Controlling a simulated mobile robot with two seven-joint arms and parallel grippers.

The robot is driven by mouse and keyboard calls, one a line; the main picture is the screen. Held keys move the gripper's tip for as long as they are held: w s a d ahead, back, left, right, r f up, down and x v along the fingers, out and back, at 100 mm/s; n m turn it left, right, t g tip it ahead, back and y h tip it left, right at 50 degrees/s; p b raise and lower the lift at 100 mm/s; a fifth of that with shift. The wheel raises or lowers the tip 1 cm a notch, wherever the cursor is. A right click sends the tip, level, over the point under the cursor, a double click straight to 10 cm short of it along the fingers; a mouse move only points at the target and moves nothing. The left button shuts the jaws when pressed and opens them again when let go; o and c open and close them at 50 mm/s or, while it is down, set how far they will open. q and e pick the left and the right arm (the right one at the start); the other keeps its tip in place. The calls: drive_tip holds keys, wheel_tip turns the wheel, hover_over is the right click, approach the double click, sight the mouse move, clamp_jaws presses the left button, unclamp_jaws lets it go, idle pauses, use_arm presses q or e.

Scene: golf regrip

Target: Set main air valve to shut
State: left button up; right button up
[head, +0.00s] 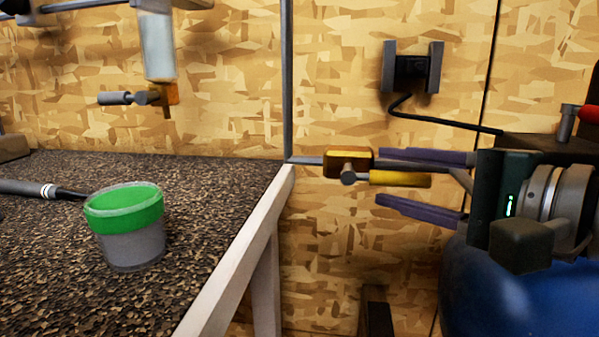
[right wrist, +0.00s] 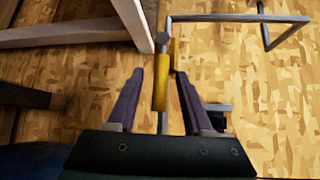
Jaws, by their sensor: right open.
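The main air valve has a brass body (head: 348,162) on a thin grey pipe beside the bench corner. Its yellow lever (head: 402,179) points right, roughly along the pipe. My right gripper (head: 380,177) comes in from the right, open, with one purple finger above the lever and one below. In the right wrist view, the yellow lever (right wrist: 160,85) lies between the two spread fingers (right wrist: 159,75), with gaps visible on both sides. My left gripper is not in view.
The speckled bench (head: 60,230) has a pale edge and holds a green-banded tub (head: 125,228) and a dark-handled tool (head: 30,188). A blue tank (head: 530,300) is below my right gripper. A second fitting (head: 140,98) hangs at upper left. A grey bracket (head: 412,67) is on the wall.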

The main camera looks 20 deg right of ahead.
clamp_jaws()
idle(0.3)
idle(1.1)
